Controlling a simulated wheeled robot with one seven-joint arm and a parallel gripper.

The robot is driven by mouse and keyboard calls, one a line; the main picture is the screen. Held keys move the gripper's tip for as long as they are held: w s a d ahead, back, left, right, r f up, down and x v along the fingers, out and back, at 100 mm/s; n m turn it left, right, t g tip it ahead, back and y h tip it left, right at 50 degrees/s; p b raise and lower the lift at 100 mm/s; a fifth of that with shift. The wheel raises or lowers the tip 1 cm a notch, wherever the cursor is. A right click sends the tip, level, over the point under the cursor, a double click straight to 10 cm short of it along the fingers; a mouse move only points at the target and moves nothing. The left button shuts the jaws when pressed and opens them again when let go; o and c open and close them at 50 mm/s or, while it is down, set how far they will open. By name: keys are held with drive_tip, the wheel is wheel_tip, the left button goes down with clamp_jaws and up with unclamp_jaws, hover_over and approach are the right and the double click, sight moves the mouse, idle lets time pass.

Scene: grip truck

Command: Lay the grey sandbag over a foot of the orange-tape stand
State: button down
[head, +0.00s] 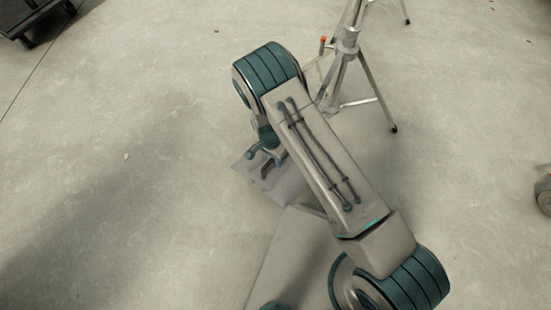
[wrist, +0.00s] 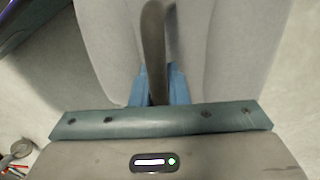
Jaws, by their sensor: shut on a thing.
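The grey sandbag (head: 290,188) hangs from my gripper (head: 265,162); in the head view my arm hides much of it. In the wrist view the bag's two grey lobes (wrist: 240,45) lie either side of a dark strap (wrist: 153,45). The blue fingers of my gripper (wrist: 158,86) are shut on this strap. The metal stand (head: 348,45) with a bit of orange tape (head: 322,41) is up and right of my gripper in the head view, apart from the bag. One foot (head: 393,128) points toward the lower right; my arm partly hides other legs.
A dark wheeled cart (head: 35,15) stands at the top left. A wheel (head: 544,198) shows at the right edge. The concrete floor (head: 130,150) left of my arm is clear. Small metal and red parts (wrist: 18,152) show at the wrist view's lower left.

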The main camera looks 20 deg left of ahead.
sight(275, 166)
drive_tip(key=shift+w+a+f+b, duration=0.1)
drive_tip(key=shift+f+b, duration=1.5)
drive_tip(key=shift+f, duration=0.6)
drive_tip(key=c, duration=1.3)
unclamp_jaws()
drive_tip(key=shift+f, duration=0.15)
drive_tip(key=r+p, duration=0.2)
drive_tip(key=r, duration=0.2)
drive_tip(key=a+r+p, duration=0.1)
drive_tip(key=r, duration=0.4)
drive_tip(key=a+r+p, duration=0.1)
drive_tip(key=r+p, duration=0.1)
drive_tip(key=r, duration=0.3)
drive_tip(key=shift+w+a+p, duration=0.2)
drive_tip(key=shift+w+p, duration=0.15)
drive_tip(key=shift+w, duration=0.05)
drive_tip(key=shift+f, duration=0.1)
